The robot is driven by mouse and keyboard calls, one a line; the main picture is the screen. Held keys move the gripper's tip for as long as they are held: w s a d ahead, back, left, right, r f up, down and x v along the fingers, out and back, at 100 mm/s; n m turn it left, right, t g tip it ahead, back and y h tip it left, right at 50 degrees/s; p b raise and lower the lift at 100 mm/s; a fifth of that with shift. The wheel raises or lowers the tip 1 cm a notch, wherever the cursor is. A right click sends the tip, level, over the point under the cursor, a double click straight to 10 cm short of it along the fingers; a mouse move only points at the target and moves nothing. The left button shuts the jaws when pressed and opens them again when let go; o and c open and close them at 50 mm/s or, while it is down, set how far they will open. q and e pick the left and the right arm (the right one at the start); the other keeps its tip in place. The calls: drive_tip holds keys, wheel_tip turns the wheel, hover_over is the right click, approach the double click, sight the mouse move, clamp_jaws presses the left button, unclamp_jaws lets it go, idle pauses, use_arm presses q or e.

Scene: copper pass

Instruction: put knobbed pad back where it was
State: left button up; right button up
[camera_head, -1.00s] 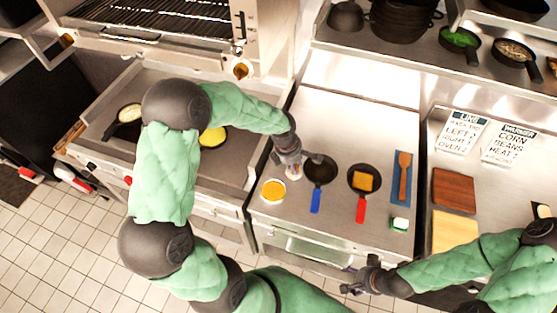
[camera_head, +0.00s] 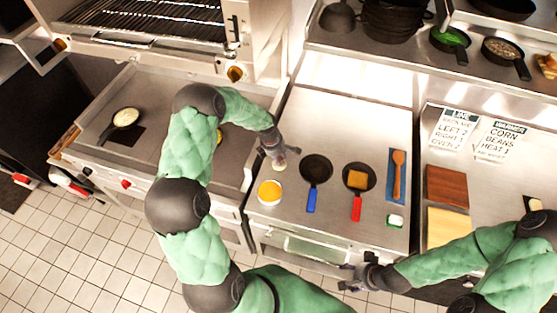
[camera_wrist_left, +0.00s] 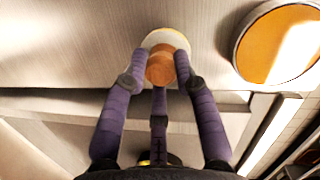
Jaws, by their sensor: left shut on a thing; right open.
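The knobbed pad, with a round orange-brown wooden knob and a pale disc, shows in the left wrist view (camera_wrist_left: 165,40) between my fingertips. In the head view the pad (camera_head: 279,165) is a small pale shape under my left gripper (camera_head: 277,154), mostly hidden. My left gripper (camera_wrist_left: 160,72) is shut on its knob. The pad is over the steel counter (camera_head: 300,217), left of the dark pan; I cannot tell whether it touches the surface. My right gripper (camera_head: 350,280) is open and empty at the counter's front edge.
A bowl of orange-yellow stuff (camera_head: 270,192) stands close in front of the pad. A blue-handled pan (camera_head: 316,168) is to its right, then a red-handled pan (camera_head: 356,194) with an orange slab and a wooden spatula (camera_head: 398,170) on a blue mat. The griddle (camera_head: 165,90) is left.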

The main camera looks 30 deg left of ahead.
use_arm(q)
drive_tip(key=shift+x, duration=1)
drive_tip(key=shift+s+a, duration=0.15)
drive_tip(key=shift+f, duration=0.15)
drive_tip(key=o, duration=1)
drive_tip(key=v, duration=1.2)
